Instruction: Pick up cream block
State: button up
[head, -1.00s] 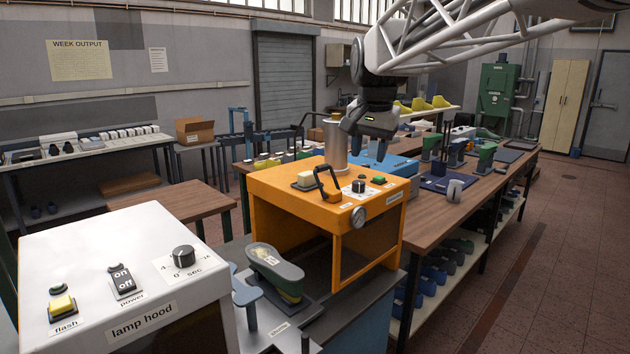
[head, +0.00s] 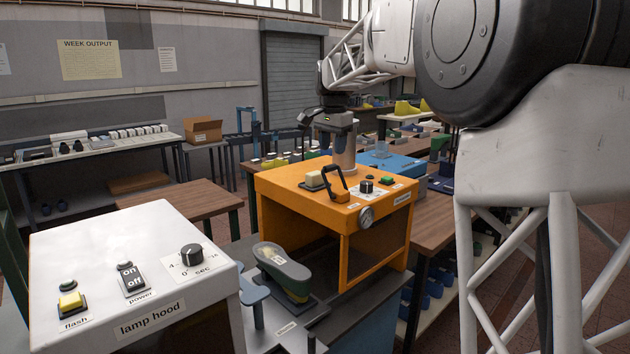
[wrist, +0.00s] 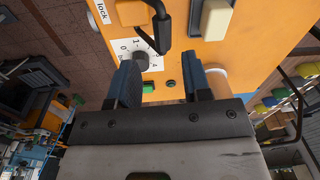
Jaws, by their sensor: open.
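A cream block (head: 314,179) sits on a dark base on top of the orange machine (head: 290,235), at its left, beside a black-handled lever. In the wrist view the cream block (wrist: 215,18) is at the top, beyond my right-hand fingertip and apart from it. My gripper (head: 335,143) is above the back part of the orange machine, behind and a little right of the block in the head view. In the wrist view my gripper (wrist: 160,72) shows two blue fingers spread apart, with nothing held between them.
The black lever handle (head: 335,180) stands up close to the block. The white lamp hood (head: 130,270) is at front left.

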jog(key=m, duration=0.1)
send_over(316, 173)
jog(key=shift+g, duration=0.4)
jog(key=f, duration=0.5)
jog(key=shift+w, duration=0.2)
jog(key=shift+f, duration=1.3)
jog(key=shift+f, duration=2.55)
jog(key=c, duration=0.6)
